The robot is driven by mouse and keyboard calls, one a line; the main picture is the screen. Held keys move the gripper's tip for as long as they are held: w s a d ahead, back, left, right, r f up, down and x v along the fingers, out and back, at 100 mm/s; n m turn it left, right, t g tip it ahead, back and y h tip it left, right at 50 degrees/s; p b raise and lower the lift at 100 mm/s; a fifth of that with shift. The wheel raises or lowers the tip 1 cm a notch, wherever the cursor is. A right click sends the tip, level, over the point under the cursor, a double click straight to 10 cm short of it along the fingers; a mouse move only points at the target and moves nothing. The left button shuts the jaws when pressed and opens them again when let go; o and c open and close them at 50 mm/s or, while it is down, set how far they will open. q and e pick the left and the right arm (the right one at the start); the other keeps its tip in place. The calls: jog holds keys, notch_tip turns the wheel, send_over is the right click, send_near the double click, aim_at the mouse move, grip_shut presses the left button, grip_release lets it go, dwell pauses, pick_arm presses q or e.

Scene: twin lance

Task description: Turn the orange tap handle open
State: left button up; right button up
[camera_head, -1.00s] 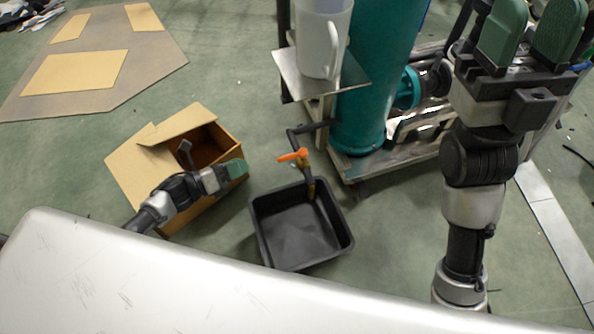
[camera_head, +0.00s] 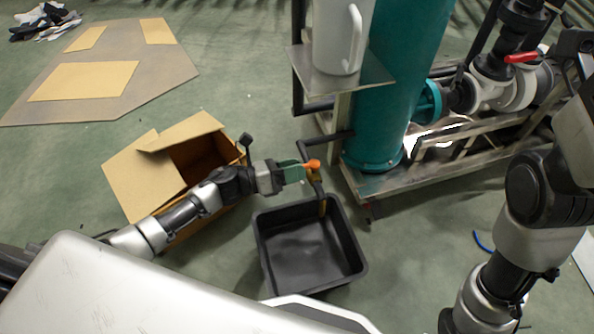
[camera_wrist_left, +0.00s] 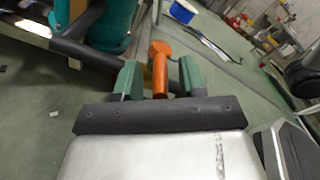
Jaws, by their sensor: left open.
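The orange tap handle (camera_head: 312,164) sits on a thin dark pipe (camera_head: 324,148) above a black tray (camera_head: 262,240). My left gripper (camera_head: 294,172) is at the handle, its green fingers reaching it from the left. In the left wrist view the orange handle (camera_wrist_left: 159,68) stands between the two green fingers of my left gripper (camera_wrist_left: 160,82), which are apart with a gap on each side of it. The tap's body is partly hidden in the head view. My right arm is at the right of the head view, with its gripper out of the frame.
An open cardboard box (camera_head: 146,180) stands left of the tray, behind my left arm. A teal column (camera_head: 398,70) on a metal frame, with a white jug (camera_head: 338,38) on a shelf, stands beyond the tap. A red-handled valve (camera_head: 521,58) is at the right.

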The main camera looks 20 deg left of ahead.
pick_arm(q)
jog(key=shift+w+d, duration=0.3)
jog(key=shift+d, duration=0.05)
jog(key=shift+c, duration=0.3)
grip_shut()
